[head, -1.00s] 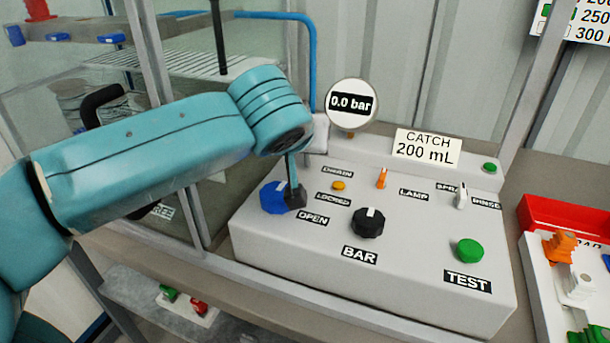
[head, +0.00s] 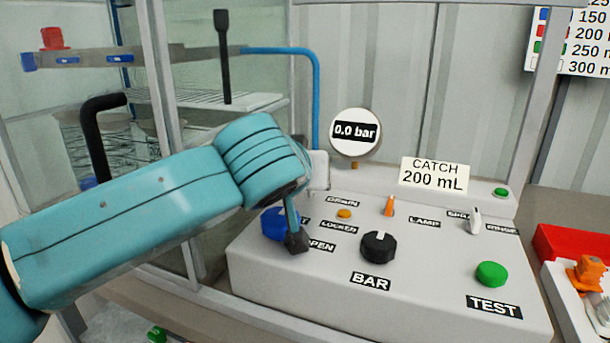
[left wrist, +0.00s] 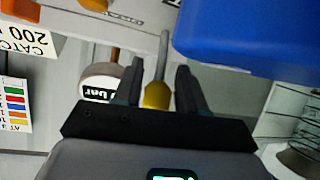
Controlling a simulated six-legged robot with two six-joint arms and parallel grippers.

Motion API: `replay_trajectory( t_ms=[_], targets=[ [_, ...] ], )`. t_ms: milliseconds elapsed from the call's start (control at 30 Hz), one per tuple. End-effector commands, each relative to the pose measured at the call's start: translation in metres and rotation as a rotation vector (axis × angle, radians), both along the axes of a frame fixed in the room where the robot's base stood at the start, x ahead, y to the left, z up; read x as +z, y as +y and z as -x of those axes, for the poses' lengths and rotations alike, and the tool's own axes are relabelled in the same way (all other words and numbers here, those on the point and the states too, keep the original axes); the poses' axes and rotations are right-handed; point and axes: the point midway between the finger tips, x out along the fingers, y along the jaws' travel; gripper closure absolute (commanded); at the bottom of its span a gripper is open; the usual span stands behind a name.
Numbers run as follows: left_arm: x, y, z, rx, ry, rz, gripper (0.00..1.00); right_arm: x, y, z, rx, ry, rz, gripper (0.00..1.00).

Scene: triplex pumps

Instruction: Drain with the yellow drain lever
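In the left wrist view, a yellow-ended lever with a grey stem (left wrist: 157,94) stands between the two fingers of my left gripper (left wrist: 158,88). Gaps show on both sides of it, so the gripper is open around it. In the head view, my left gripper (head: 297,240) is low over the grey panel (head: 300,285), beside the blue knob (head: 272,225) and over the edge of the OPEN label. The lever is hidden there. The blue knob fills the upper right of the wrist view (left wrist: 245,35). My right gripper is not in view.
The gauge (head: 355,131) reads 0.0 bar and the CATCH sign (head: 434,175) reads 200 mL. A small yellow lamp (head: 345,213), orange switch (head: 389,206), black BAR knob (head: 379,246) and green TEST button (head: 491,273) lie to the right. A frame post stands at left.

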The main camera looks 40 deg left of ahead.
Motion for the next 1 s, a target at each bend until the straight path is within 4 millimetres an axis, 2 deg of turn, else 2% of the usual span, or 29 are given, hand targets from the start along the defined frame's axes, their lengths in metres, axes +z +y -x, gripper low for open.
replay_trajectory(
  t_ms=[333,467,567,800,1000],
  targets=[
    [0.001,-0.001,0.002,0.000,0.000,0.000,0.45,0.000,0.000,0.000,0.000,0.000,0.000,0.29],
    [0.009,-0.006,0.013,-0.003,-0.004,0.000,0.45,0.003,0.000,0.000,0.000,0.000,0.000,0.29],
    [0.019,-0.013,0.030,-0.006,-0.004,0.000,0.45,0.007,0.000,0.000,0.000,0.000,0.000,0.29],
    [0.050,-0.035,0.084,-0.008,-0.005,0.002,0.45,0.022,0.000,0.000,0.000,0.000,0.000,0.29],
    [0.068,-0.048,0.118,-0.006,-0.002,0.000,0.45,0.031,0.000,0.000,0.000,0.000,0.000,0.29]
  ],
)
